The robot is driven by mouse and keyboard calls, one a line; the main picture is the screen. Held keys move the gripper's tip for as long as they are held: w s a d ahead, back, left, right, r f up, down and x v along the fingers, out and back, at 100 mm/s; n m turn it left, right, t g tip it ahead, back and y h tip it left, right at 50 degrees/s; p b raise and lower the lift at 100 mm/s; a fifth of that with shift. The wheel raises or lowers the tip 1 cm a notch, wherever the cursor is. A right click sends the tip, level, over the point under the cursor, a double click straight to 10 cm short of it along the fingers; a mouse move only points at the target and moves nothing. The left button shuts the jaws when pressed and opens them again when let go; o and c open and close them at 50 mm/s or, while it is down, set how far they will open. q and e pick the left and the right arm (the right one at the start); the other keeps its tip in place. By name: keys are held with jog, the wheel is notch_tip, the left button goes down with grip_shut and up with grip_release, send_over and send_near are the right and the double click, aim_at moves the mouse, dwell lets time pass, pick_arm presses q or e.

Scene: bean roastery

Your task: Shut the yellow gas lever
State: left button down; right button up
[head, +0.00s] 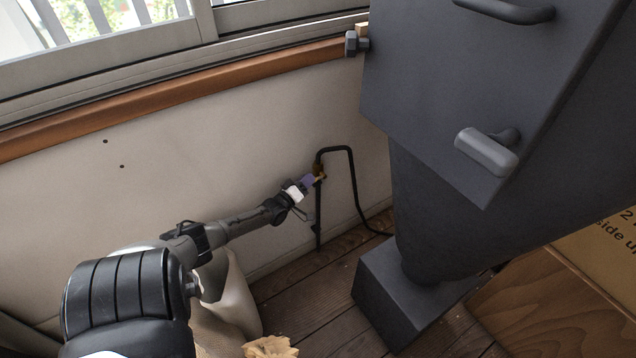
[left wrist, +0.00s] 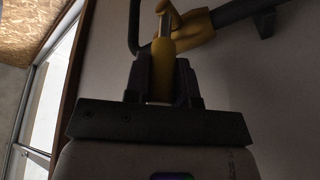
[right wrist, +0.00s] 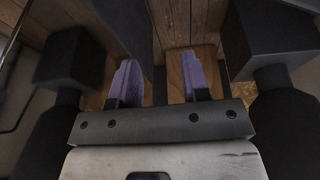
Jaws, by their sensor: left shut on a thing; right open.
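The yellow gas lever (left wrist: 162,62) shows in the left wrist view between the fingers of my left gripper (left wrist: 162,82), which is shut on it. The lever joins a yellow valve body (left wrist: 195,27) on a dark pipe. In the head view my left gripper (head: 309,183) is at the small valve (head: 319,170) low on the pale wall, and the fingers hide much of the lever. My right gripper (right wrist: 158,82) shows only in the right wrist view; it is open and empty, with wooden surfaces beyond its fingers.
A black pipe (head: 352,178) bends from the valve down to the plank floor (head: 318,285). The large dark roaster (head: 440,110) with handles stands right of the valve. A sack (head: 232,300) stands under my left arm, and a cardboard box (head: 603,245) is at the right.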

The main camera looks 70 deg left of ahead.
pick_arm(q)
jog(key=shift+f, duration=0.1)
dwell(0.3)
jog(key=c, duration=0.9)
grip_release()
jog(key=shift+c, duration=0.2)
jog(key=shift+s+d+p, duration=0.2)
jog(key=shift+s+p, duration=0.15)
jog(key=shift+s, duration=0.1)
jog(key=p+v, duration=0.2)
jog(key=v, duration=0.4)
jog(key=shift+s+d, duration=0.15)
jog(key=shift+s, duration=0.05)
jog(key=shift+f, duration=0.15)
jog(key=shift+c, duration=0.5)
